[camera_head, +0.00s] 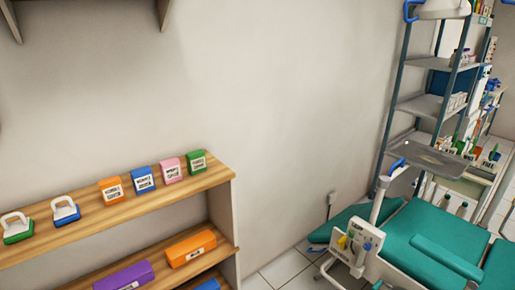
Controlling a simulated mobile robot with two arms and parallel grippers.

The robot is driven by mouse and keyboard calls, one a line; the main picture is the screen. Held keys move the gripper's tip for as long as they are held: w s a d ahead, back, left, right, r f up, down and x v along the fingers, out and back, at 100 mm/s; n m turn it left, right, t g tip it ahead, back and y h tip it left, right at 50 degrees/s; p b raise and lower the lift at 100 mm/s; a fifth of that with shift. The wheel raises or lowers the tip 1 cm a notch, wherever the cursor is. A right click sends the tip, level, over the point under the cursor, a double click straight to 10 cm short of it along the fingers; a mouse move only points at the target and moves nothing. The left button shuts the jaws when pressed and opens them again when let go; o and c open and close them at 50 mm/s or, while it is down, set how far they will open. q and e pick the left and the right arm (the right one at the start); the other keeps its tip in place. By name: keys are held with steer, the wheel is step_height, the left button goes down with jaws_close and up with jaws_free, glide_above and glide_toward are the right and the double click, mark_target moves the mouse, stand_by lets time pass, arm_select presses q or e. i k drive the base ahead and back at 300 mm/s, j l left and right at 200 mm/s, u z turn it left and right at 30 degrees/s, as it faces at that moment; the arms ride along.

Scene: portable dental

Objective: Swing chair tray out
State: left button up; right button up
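The chair tray (428,159) is a flat grey metal tray at the right of the head view. It sits on top of a pale post (379,205) that rises beside the teal dental chair (438,235). A small blue part (398,164) shows at the tray's left corner. A white control box (357,245) is fixed low on the post. The tray appears to hang over the far part of the chair. Neither of my grippers shows in the view.
A wooden shelf (130,215) with coloured boxes stands along the wall at the left. A metal rack (425,105) with supplies stands behind the chair. Tiled floor (285,268) is clear between the shelf and the chair.

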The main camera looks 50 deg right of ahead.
mark_target(446, 165)
steer(key=z, duration=2.7)
steer(key=i+j+z, duration=0.15)
steer(key=j, duration=0.2)
steer(key=i+j+z, duration=0.15)
steer(key=j, duration=0.2)
steer(key=i+j+z, duration=0.2)
steer(key=j, duration=0.15)
steer(key=k, duration=0.1)
